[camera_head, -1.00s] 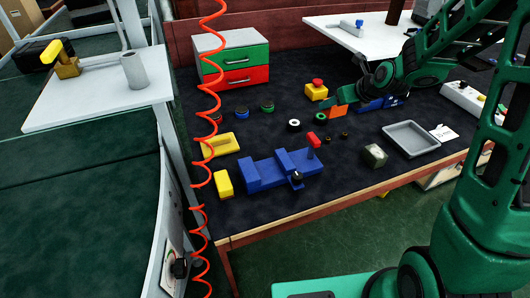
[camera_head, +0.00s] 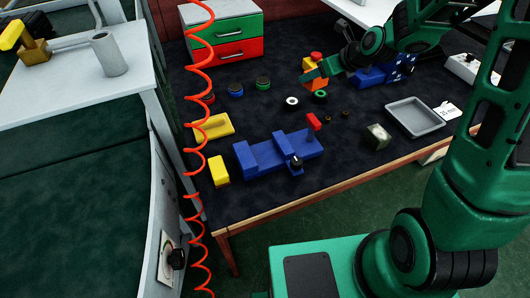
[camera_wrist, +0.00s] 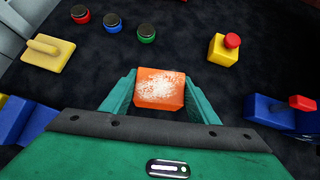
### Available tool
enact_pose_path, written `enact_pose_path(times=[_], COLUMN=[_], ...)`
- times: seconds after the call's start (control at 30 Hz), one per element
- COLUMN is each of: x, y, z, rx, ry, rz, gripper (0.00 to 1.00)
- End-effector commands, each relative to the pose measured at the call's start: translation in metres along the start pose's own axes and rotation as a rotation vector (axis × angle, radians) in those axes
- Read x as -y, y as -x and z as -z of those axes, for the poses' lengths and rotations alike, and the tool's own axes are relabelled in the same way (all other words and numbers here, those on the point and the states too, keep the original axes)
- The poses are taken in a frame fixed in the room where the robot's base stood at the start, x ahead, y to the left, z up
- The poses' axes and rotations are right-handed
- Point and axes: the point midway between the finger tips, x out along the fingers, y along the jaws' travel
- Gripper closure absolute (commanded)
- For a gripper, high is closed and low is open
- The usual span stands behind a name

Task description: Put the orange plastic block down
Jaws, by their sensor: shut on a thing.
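The orange block (camera_head: 316,85) is between the fingers of my gripper (camera_head: 312,79), over the middle-back of the dark table. In the wrist view, my gripper (camera_wrist: 160,98) is shut on the orange block (camera_wrist: 160,88), with one green finger against each side. The block's face has a whitish, worn patch. I cannot tell whether its underside touches the table mat.
A yellow box with a red button (camera_head: 312,60) stands just behind the block. Several round knobs (camera_head: 263,83) and rings are to the left and front. A blue vise (camera_head: 280,152), grey tray (camera_head: 414,116) and drawer unit (camera_head: 222,35) surround open dark mat (camera_head: 255,112).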

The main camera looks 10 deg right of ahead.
Motion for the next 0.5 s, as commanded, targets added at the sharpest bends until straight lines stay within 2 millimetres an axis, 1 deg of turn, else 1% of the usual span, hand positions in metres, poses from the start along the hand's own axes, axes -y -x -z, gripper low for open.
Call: enact_pose_path(times=[0.03,0.07,0.1,0.17,0.2,0.27,0.3,0.37,0.4,0.47,0.5], x=[-0.024,-0.04,-0.062,-0.096,-0.118,-0.151,-0.173,-0.205,-0.227,-0.256,-0.275], y=[-0.002,-0.003,-0.004,-0.003,-0.001,0.003,0.007,0.015,0.021,0.032,0.04], z=[0.001,0.002,0.003,0.005,0.008,0.012,0.015,0.021,0.026,0.033,0.038], rx=[-0.001,-0.001,-0.002,-0.001,0.0,-0.001,0.0,0.001,0.001,0.001,0.001], ry=[0.048,0.082,0.13,0.208,0.261,0.341,0.395,0.478,0.535,0.618,0.671], rz=[-0.052,-0.086,-0.136,-0.213,-0.265,-0.345,-0.399,-0.482,-0.539,-0.621,-0.673], gripper=[0.74,0.74,0.74,0.74,0.74,0.74,0.74,0.74,0.74,0.74,0.74])
